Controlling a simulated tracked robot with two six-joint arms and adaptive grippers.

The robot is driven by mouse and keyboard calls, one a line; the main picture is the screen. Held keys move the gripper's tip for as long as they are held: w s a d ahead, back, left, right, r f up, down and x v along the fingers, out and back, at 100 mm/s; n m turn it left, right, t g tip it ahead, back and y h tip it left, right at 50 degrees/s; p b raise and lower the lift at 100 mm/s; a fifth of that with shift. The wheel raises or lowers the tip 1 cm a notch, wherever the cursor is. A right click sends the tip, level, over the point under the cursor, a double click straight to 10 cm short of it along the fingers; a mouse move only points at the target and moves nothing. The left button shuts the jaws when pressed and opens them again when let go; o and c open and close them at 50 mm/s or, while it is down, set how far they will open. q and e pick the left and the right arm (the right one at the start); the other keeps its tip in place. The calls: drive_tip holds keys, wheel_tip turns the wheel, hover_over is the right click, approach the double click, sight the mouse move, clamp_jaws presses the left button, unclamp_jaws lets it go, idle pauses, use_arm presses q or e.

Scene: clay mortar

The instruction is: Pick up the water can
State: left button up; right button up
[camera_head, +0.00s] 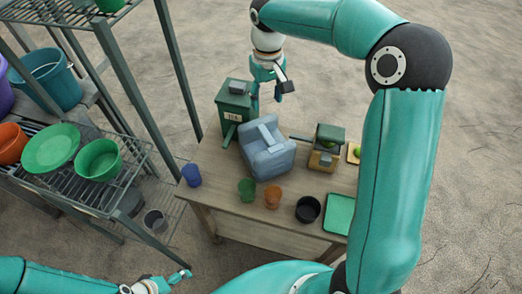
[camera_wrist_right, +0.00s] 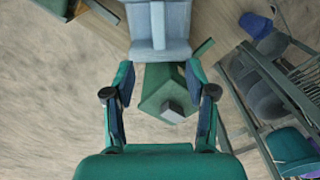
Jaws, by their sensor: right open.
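A blue-grey can-like block (camera_head: 266,150) with a raised bar across it sits on the wooden table; I take it for the water can. It also shows at the top of the right wrist view (camera_wrist_right: 160,25). A green box (camera_head: 234,108) with a pale label and a grey cap stands at the table's far left corner. My right gripper (camera_head: 272,88) is open and empty above this far end. In the right wrist view its fingers (camera_wrist_right: 160,98) spread either side of the green box (camera_wrist_right: 165,90). My left gripper (camera_head: 178,278) is low at the bottom left, clear of the table.
On the table (camera_head: 225,182) are a blue cup (camera_head: 191,175), green cup (camera_head: 246,189), orange cup (camera_head: 272,197), black bowl (camera_head: 307,209), green tray (camera_head: 339,214) and wooden box (camera_head: 323,158). A metal rack (camera_head: 130,165) with bowls stands left. My right arm covers the table's right side.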

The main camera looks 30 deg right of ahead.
approach(266, 134)
wheel_tip(266, 134, down, 5)
drive_tip(key=shift+s+f, duration=0.1)
drive_tip(key=shift+s, duration=0.05)
drive_tip(key=shift+f+p, duration=0.5)
drive_tip(key=shift+f, duration=2.1)
clamp_jaws()
drive_tip(key=shift+d+r, duration=0.1)
drive_tip(key=shift+r, duration=0.05)
